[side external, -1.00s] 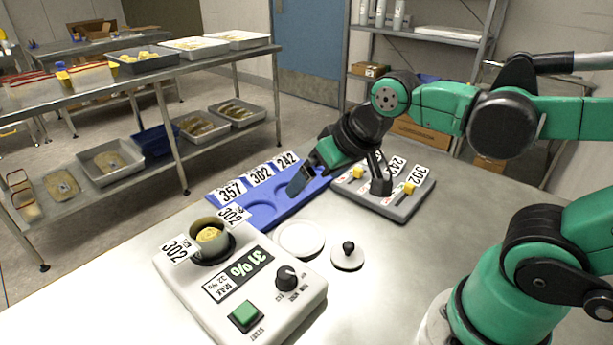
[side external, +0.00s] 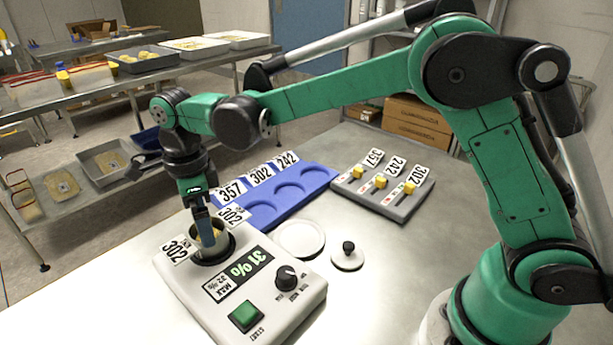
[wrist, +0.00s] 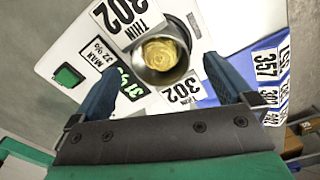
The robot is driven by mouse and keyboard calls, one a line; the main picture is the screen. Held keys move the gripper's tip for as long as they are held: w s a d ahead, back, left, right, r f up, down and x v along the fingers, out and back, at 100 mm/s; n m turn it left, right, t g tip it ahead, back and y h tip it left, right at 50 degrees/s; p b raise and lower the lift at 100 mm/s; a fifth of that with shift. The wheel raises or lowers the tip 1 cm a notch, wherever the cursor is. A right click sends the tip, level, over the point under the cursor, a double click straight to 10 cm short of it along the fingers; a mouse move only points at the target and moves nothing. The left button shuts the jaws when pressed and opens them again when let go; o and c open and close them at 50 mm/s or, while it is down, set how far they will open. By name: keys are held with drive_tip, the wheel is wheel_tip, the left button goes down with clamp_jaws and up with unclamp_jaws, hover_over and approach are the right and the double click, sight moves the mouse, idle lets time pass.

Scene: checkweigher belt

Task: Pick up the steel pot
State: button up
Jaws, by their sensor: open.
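The steel pot (side external: 220,249) stands in the dark round seat of the white weigher (side external: 290,308), with yellowish contents inside. In the wrist view the pot (wrist: 181,69) shows from above, between tags reading 302. My gripper (side external: 206,240) points down over the pot, with its blue fingers covering part of it in the side view. In the wrist view my gripper (wrist: 164,66) is open, with one finger on either side of the pot. I cannot tell whether the fingers touch it. The weigher display reads 31%.
A blue tray (side external: 325,178) with round recesses and number tags lies behind the weigher. A grey slider panel (side external: 405,205) is to its right. A white disc (side external: 299,239) and a black-knobbed lid (side external: 347,259) lie between. The front right tabletop is clear.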

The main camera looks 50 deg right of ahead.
drive_tip(key=shift+f, duration=2.1)
drive_tip(key=c, duration=1.4)
drive_tip(key=shift+o, duration=0.2)
